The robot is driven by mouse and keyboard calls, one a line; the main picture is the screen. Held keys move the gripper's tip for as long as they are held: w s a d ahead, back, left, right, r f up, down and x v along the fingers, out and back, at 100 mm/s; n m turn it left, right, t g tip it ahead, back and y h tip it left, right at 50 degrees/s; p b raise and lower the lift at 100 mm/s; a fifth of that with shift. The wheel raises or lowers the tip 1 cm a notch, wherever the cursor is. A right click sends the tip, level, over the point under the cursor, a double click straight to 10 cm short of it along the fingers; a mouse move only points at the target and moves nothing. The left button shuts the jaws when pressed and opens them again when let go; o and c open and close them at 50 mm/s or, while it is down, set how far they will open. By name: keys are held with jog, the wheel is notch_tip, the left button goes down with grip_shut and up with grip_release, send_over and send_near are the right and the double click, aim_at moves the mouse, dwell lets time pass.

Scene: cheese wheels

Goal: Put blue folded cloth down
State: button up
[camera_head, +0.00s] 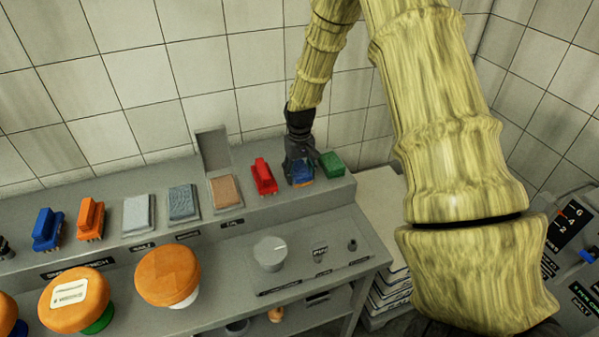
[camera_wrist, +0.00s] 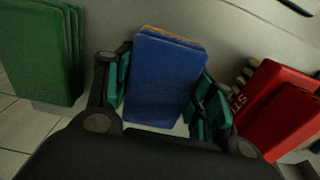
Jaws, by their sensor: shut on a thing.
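The blue folded cloth (camera_wrist: 165,82) is between the two teal-padded fingers of my gripper (camera_wrist: 163,95) in the wrist view, with an orange-tan layer showing along its far edge. My gripper is shut on it. In the head view my gripper (camera_head: 299,166) points down over the right part of the grey counter's upper shelf, and the blue cloth (camera_head: 301,174) shows below the fingers. The cloth is at or just above the shelf; I cannot tell whether it touches.
A green folded cloth (camera_head: 332,164) lies close on the right, a red brush (camera_head: 264,176) close on the left. Further left are a tan block in a tray (camera_head: 226,190), grey pads and brushes. Orange cheese wheels (camera_head: 168,275) stand on the lower counter (camera_head: 222,285).

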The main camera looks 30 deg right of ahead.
aim_at(299, 170)
jog(key=shift+s+f, duration=0.15)
jog(key=shift+f, duration=0.15)
jog(key=o, duration=1.1)
jog(key=shift+o, duration=1.2)
jog(key=shift+f, duration=0.15)
jog(key=shift+w+r, duration=0.2)
jog(key=shift+r, duration=0.45)
notch_tip(299, 170, up, 12)
jog(key=b, duration=0.4)
jog(key=shift+b, duration=0.3)
jog(key=shift+f, duration=0.1)
